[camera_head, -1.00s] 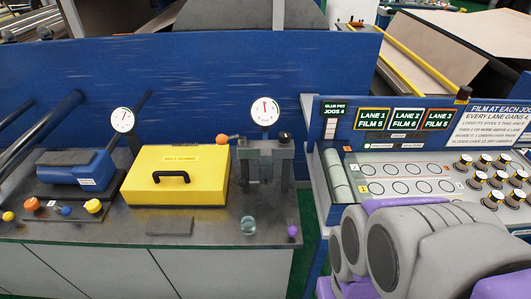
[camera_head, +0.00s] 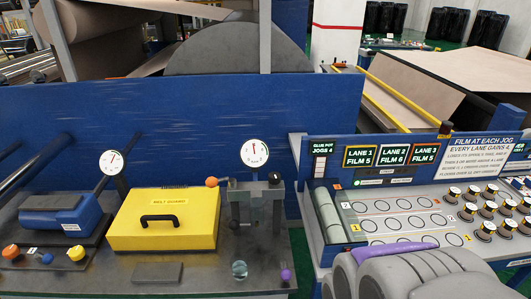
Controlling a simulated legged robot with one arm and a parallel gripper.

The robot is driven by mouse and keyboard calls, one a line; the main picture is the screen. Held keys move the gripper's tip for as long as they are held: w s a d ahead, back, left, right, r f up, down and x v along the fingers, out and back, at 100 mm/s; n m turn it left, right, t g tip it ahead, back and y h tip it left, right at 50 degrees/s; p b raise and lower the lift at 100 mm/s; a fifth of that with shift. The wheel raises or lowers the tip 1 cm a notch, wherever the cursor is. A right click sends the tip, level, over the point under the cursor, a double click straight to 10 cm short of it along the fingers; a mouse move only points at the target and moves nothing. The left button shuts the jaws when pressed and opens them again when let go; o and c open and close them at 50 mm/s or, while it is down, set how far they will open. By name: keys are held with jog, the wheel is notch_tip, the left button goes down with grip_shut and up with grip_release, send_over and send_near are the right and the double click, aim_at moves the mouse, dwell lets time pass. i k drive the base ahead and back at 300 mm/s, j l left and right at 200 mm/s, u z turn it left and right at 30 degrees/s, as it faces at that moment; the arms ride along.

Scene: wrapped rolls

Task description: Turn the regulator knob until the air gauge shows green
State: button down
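Two round white gauges show: one (camera_head: 112,162) above the blue machine at left, the other (camera_head: 254,153) above a grey clamp-like unit (camera_head: 254,205). Each dial is too small to read, and I cannot tell which is the air gauge. A small black knob (camera_head: 275,178) tops the grey unit, and an orange knob (camera_head: 211,182) sits left of it. Orange (camera_head: 11,252) and yellow (camera_head: 76,253) knobs are at the front left. Which one is the regulator knob is not clear. My grey and purple arm fills the lower right; my gripper's fingers are not visible.
A yellow belt guard box (camera_head: 163,222) with a black handle stands between the gauges. A glass-like ball (camera_head: 239,269) and a purple knob (camera_head: 286,274) are at the bench front. A blue wall (camera_head: 180,110) stands behind. A labelled film-lane panel (camera_head: 400,205) is at right.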

aim_at(274, 177)
jog(key=i+l, duration=0.15)
jog(key=l, duration=0.3)
jog(key=i+l, duration=0.15)
jog(key=l, duration=0.25)
jog(key=i+l, duration=0.1)
jog(key=l, duration=0.35)
jog(key=i+l+u, duration=0.1)
jog(key=l, duration=0.35)
jog(key=i, duration=0.05)
